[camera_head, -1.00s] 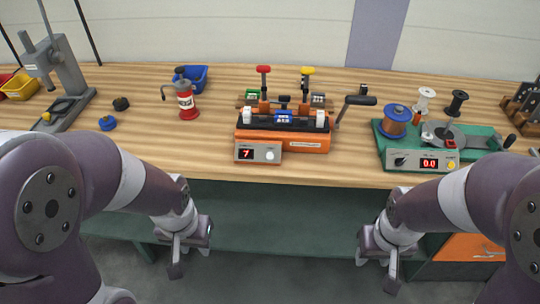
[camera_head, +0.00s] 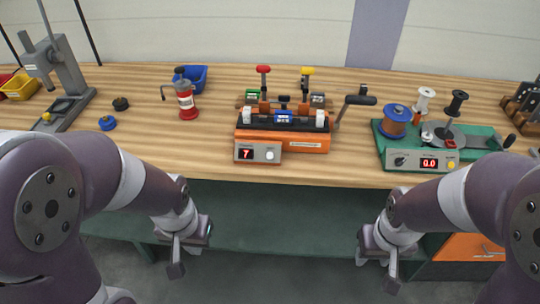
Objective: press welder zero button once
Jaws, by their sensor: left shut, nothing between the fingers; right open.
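The orange welder (camera_head: 312,144) stands in the middle of the bench's front part. Its grey front panel (camera_head: 258,152) has a red display (camera_head: 246,154) and a round pale button or knob (camera_head: 269,155); its label is too small to read. Red and yellow-topped levers and a black-handled side lever rise from it. My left gripper (camera_head: 176,270) is shut and empty, low in front of the bench, left of the welder. My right gripper (camera_head: 391,283) is open and empty, low in front of the bench, right of the welder. Neither touches anything.
A green machine (camera_head: 480,137) with a 0.0 display, a yellow button and spools stands to the right. A red canister (camera_head: 187,105), a blue bin (camera_head: 194,78) and a grey press stand (camera_head: 66,70) are to the left. The wooden bench (camera_head: 200,150) is clear left of the welder.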

